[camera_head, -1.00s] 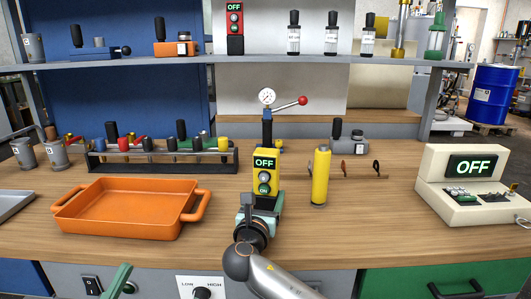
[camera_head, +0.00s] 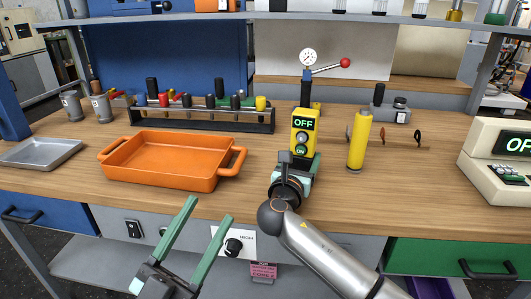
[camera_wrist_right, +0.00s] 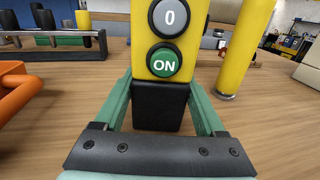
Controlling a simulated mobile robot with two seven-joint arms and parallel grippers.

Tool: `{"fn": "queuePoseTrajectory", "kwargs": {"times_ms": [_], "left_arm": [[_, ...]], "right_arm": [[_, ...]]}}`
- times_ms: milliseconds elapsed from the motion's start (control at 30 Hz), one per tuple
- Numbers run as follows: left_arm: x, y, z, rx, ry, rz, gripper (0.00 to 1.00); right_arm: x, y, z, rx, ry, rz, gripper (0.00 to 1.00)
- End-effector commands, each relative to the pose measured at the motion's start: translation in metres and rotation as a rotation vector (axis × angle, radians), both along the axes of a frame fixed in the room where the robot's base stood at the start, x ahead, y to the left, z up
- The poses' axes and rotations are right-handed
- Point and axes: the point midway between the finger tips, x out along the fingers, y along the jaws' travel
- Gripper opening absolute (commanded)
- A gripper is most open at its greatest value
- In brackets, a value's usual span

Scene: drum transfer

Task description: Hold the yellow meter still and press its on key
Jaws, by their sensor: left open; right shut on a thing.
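The yellow meter (camera_head: 303,136) stands upright on the wooden bench, with a display reading OFF. In the right wrist view the meter (camera_wrist_right: 152,20) shows a grey 0 key (camera_wrist_right: 169,17) above a green ON key (camera_wrist_right: 163,62), over a black lower part (camera_wrist_right: 160,106). My right gripper (camera_wrist_right: 160,100) is shut on the meter, its green fingers on either side of the black part. In the head view my right gripper (camera_head: 297,166) is at the meter's foot. My left gripper (camera_head: 206,214) is open and empty in front of the bench's front edge, left of and below the meter.
An orange tray (camera_head: 168,183) lies left of the meter. A yellow cylinder (camera_head: 358,142) stands close on its right. A gauge with a red-knobbed lever (camera_head: 309,58) rises behind it. A cream device (camera_head: 487,178) reading OFF is at far right. Bare bench lies between tray and meter.

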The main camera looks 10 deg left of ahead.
Motion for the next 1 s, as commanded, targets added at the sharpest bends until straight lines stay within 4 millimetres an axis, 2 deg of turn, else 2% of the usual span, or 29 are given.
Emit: {"fn": "queuePoseTrajectory", "kwargs": {"times_ms": [33, 200, 400, 500, 700, 1000], "left_arm": [[0.019, 0.0, -0.004, -0.01, 0.041, -0.009, 0.54], [0.079, -0.004, -0.022, -0.028, 0.225, -0.062, 0.35], [0.135, -0.017, -0.035, -0.002, 0.429, -0.165, 0.12], [0.155, -0.025, -0.036, 0.022, 0.518, -0.226, 0.01], [0.174, -0.038, -0.032, 0.076, 0.638, -0.333, 0.0], [0.189, -0.054, -0.027, 0.098, 0.685, -0.391, 0.0]], "right_arm": [[-0.001, 0.0, -0.004, 0.001, 0.008, 0.0, 0.0], [-0.001, 0.0, -0.004, 0.001, 0.008, 0.0, 0.0], [0.0, 0.0, -0.005, 0.001, 0.009, 0.0, 0.0], [0.0, 0.0, -0.005, 0.001, 0.009, 0.0, 0.0], [0.0, 0.0, -0.005, 0.001, 0.009, 0.0, 0.0], [0.0, 0.0, -0.005, 0.0, 0.009, 0.0, 0.0]]}}
